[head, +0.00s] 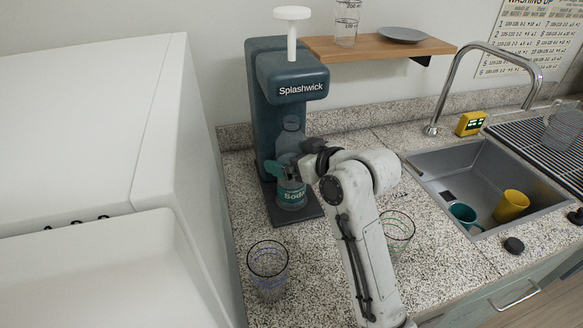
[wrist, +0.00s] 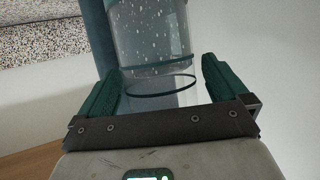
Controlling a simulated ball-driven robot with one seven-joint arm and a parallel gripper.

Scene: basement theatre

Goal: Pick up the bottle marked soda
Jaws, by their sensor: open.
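The bottle marked soda (head: 291,196) stands upright at the base of the blue Splashwick machine (head: 262,90). It is clear, with a teal "Soda" label low on its body. My gripper (head: 287,170) is at the bottle's middle, above the label, and hides part of it. In the wrist view the clear bottle (wrist: 152,40), with droplets or bubbles in it, stands between the two green finger pads of my open gripper (wrist: 158,76). Gaps show beside the bottle there. I cannot tell whether either pad touches it.
One clear glass (head: 268,270) stands on the counter front left, another (head: 398,232) right of my arm. The white appliance (head: 90,140) borders the counter on the left. A wooden shelf (head: 375,48) hangs behind. The sink (head: 450,170) holds a yellow cup (head: 511,206) and a teal cup (head: 463,214).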

